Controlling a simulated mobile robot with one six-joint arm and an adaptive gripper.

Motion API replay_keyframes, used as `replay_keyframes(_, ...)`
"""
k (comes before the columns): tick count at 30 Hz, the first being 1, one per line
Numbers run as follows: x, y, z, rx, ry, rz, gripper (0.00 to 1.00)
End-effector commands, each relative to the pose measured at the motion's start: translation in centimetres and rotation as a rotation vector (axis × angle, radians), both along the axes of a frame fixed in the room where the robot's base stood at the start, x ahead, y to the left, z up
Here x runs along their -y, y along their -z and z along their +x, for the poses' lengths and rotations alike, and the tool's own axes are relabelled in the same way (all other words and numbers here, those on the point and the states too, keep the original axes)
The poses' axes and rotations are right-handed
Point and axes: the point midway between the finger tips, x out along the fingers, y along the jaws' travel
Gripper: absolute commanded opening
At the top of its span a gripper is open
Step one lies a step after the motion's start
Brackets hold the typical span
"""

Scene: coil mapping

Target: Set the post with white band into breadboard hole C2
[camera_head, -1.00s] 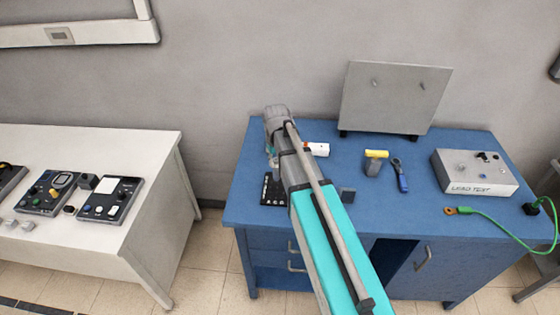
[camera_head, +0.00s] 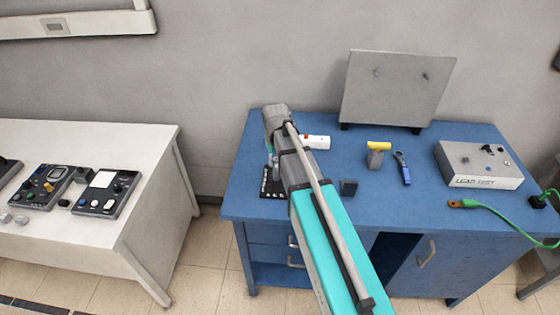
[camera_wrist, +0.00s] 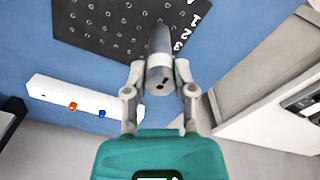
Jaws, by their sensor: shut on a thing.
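In the wrist view my gripper (camera_wrist: 160,68) is shut on a grey cylindrical post (camera_wrist: 160,60), one finger on each side. The near end of the post faces the camera and has a small dark hole; I see no white band from here. The black breadboard (camera_wrist: 95,40) with rows of holes lies beyond the post, with white numerals along its right edge. The post covers part of it, and I cannot tell whether the post touches it. In the head view the breadboard (camera_head: 270,190) is partly hidden behind my arm, and the held post cannot be made out.
A white block (camera_wrist: 60,93) with red and blue pegs lies beside the breadboard. On the blue bench (camera_head: 340,215) stand a dark block (camera_head: 348,187), a yellow-topped piece (camera_head: 378,147), a blue-handled tool (camera_head: 403,170), an upright grey panel (camera_head: 395,90) and a white box (camera_head: 480,165).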

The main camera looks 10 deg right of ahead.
Motion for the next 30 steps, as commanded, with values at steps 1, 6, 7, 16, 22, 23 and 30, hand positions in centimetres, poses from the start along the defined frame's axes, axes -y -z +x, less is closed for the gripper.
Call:
replay_keyframes(1, 0.0, 0.0, 0.1, 0.0, 0.0, 0.0, 0.0)
replay_keyframes(6, 0.0, 0.0, 0.1, 0.0, 0.0, 0.0, 0.0)
replay_keyframes(7, 0.0, 0.0, 0.1, 0.0, 0.0, 0.0, 0.0)
replay_keyframes(16, 0.0, 0.1, 0.1, 0.0, 0.0, 0.0, 0.0)
replay_keyframes(22, 0.0, 0.6, 0.1, 0.0, 0.0, 0.0, 0.0)
replay_keyframes(23, 0.0, 0.6, 0.0, 0.0, 0.0, 0.0, 0.0)
replay_keyframes(30, 0.0, 1.3, 0.0, 0.0, 0.0, 0.0, 0.0)
